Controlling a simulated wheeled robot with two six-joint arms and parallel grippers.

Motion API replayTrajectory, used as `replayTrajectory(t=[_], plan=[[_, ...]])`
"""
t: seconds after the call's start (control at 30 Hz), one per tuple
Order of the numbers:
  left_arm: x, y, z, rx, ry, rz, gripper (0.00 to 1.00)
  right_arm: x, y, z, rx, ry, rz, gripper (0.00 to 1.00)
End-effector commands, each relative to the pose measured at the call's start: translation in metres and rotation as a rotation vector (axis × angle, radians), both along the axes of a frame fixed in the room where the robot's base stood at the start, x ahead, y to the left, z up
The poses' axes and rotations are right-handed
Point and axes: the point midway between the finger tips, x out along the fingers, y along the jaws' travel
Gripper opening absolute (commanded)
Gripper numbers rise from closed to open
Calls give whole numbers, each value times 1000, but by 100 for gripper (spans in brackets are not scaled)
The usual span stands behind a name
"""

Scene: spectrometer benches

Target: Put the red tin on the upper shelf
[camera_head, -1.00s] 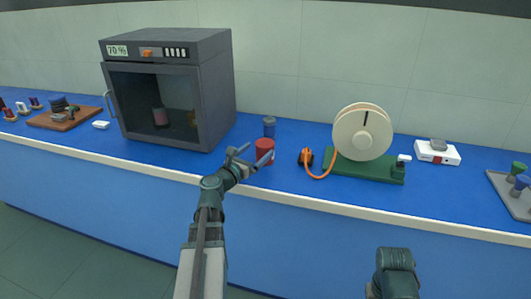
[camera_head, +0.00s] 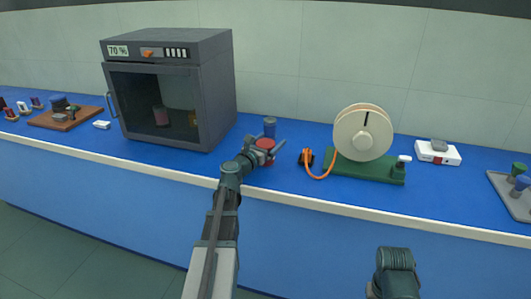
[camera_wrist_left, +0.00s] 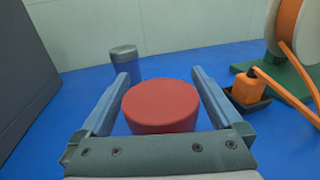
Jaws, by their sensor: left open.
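The red tin (camera_head: 265,145) stands on the blue bench near its front edge, partly hidden behind my left gripper (camera_head: 264,146) in the head view. In the left wrist view the red tin (camera_wrist_left: 161,105) sits between the two open fingers of my left gripper (camera_wrist_left: 162,88), with a small gap showing on each side. The cabinet (camera_head: 216,100), with a dark glass door, stands to the left; its door is shut and a reddish thing (camera_head: 161,117) shows dimly inside. I cannot make out an upper shelf clearly.
A blue tin with a grey lid (camera_head: 270,125) stands just behind the red tin. To the right are an orange plug with its cable (camera_head: 307,156) and a cream reel on a green base (camera_head: 362,133). A white box (camera_head: 437,153) is further right. The bench front edge is clear.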

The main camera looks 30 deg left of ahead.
Motion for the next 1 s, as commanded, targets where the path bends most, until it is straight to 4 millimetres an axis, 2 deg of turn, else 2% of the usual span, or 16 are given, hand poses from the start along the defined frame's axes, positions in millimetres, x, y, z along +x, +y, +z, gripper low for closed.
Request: replayTrajectory(t=[0.1, 0.13, 0.6, 0.63, 1.0], plan=[[-1, 0, 0, 0, 0, 0, 100, 0, 0, 0, 0, 0, 0, 50], [-1, 0, 0, 0, 0, 0, 96, 0, 0, 0, 0, 0, 0, 50], [-1, 0, 0, 0, 0, 0, 12, 0, 0, 0, 0, 0, 0, 50], [-1, 0, 0, 0, 0, 0, 9, 0, 0, 0, 0, 0, 0, 50], [0, -1, 8, 0, 0, -1, 9, 0, 0, 8, 0, 0, 0, 50]])
